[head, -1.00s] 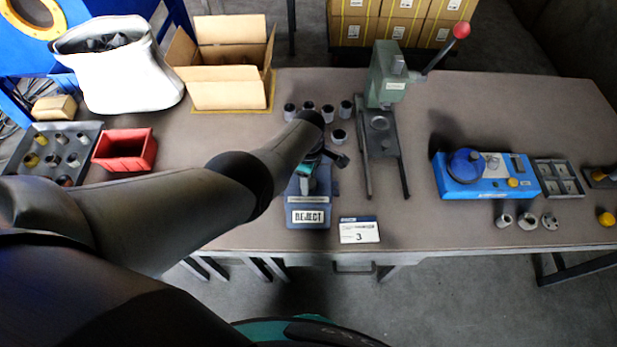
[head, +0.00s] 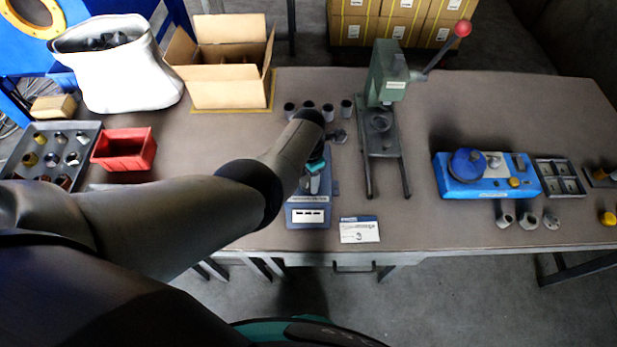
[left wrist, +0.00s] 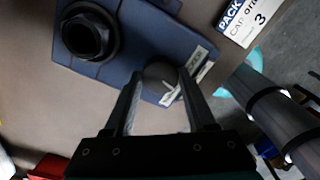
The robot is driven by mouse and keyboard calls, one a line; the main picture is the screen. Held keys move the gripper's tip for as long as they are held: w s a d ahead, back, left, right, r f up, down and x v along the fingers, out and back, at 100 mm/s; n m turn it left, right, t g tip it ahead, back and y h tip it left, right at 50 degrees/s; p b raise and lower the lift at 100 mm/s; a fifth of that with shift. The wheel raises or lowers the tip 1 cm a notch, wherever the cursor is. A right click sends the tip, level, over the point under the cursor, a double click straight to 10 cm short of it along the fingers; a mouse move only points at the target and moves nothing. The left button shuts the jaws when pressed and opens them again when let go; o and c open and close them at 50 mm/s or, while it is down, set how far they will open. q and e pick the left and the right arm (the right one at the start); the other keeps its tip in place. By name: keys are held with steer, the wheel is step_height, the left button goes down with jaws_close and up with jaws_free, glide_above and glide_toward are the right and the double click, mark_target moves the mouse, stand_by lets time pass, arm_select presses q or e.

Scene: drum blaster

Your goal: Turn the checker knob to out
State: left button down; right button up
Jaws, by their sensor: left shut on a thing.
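The checker is a blue box (head: 308,193) at the front middle of the table, partly hidden under my left arm in the head view. Its front display (head: 308,215) shows a row of dashes. In the left wrist view the checker's blue body (left wrist: 125,62) carries a dark round socket (left wrist: 88,36) and a round dark knob (left wrist: 160,72) near its label edge. My left gripper (left wrist: 160,75) has its two fingers on either side of the knob and is shut on it. The knob's pointer and markings cannot be read. My right gripper is not in view.
A white card (head: 359,230) lies right of the checker. A green press (head: 385,75) with a red-ball lever stands behind right. Several metal cylinders (head: 308,106) stand behind the checker. A blue gauge unit (head: 485,175) is at right. A red bin (head: 123,149) is at left.

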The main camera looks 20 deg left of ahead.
arm_select(q)
steer(key=shift+n, duration=1.1)
steer(key=shift+c, duration=1.1)
jaws_free()
